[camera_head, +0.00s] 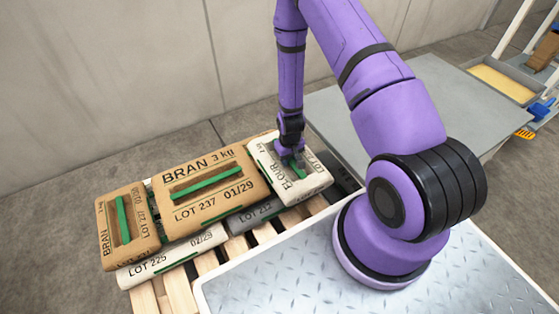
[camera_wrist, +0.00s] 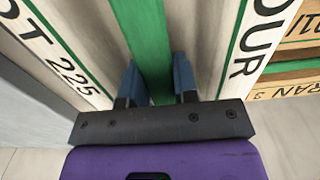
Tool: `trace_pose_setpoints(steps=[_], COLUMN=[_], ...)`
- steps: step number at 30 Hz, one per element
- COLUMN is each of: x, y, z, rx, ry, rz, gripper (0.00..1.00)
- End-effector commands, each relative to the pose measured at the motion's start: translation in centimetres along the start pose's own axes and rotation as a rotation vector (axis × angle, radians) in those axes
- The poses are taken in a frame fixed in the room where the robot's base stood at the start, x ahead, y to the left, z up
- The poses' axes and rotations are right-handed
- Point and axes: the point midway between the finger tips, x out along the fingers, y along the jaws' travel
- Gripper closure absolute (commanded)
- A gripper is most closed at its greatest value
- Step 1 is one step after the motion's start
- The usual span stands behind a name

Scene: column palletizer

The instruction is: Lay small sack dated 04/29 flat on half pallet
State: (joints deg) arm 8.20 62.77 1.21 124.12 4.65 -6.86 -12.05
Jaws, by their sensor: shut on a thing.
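A small white flour sack (camera_head: 311,180) with a green strap is in my gripper (camera_head: 293,160), at the right end of the stack. In the wrist view my gripper (camera_wrist: 156,70) has its two blue fingers on either side of the green strap (camera_wrist: 151,40). The white sack (camera_wrist: 207,45) shows "OT 225" and "OUR" there; its date is not readable. It looks slightly tilted, and I cannot tell whether it rests on what is below. The wooden half pallet (camera_head: 178,289) is under the sacks, its slats showing at the front.
A large brown bran sack (camera_head: 212,187), marked 01/29, lies left of the held sack. A smaller bran sack (camera_head: 128,228) is at the far left. Below are a white sack (camera_head: 173,255) marked 02/29 and a grey sack (camera_head: 256,214). A grey table (camera_head: 440,95) stands behind my arm.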

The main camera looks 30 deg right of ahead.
Motion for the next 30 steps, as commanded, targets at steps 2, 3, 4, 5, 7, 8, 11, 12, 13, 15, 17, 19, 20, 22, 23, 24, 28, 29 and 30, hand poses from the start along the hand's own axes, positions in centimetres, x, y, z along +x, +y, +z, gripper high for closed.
trace_pose_setpoints(steps=[2,3,4,5,7,8,11,12,13,15,17,19,20,22,23,24,28,29,30], x=[1.2,1.7,2.0,2.2,2.8,3.0,3.4,3.5,3.6,3.7,3.8,3.9,4.0,4.1,4.1,4.2,4.3,4.4,4.5], y=[0.3,0.4,0.5,0.6,0.7,0.8,0.9,0.9,1.0,1.1,1.2,1.4,1.5,1.8,1.9,2.0,2.4,2.4,2.5], z=[1.1,1.6,1.9,2.1,2.7,2.9,3.3,3.2,3.1,2.5,1.8,0.6,0.1,-1.1,-1.6,-2.3,-4.5,-5.0,-5.7], rx=[0.001,0.001,0.001,0.001,0.001,0.0,0.0,0.0,0.0,0.0,0.0,0.0,0.0,0.0,0.0,-0.001,0.0,0.0,0.0], ry=[-0.002,-0.001,-0.002,-0.001,-0.002,-0.002,0.001,0.001,0.001,0.003,0.003,0.004,0.005,0.004,0.005,0.004,0.004,0.005,0.004], rz=[0.001,0.003,0.003,0.004,0.006,0.006,0.008,0.009,0.009,0.01,0.01,0.01,0.01,0.01,0.011,0.01,0.01,0.01,0.01], gripper=[1.0,1.0,1.0,1.0,1.0,1.0,1.0,1.0,1.0,1.0,1.0,1.0,1.0,1.0,1.0,1.0,1.0,1.0,1.0])
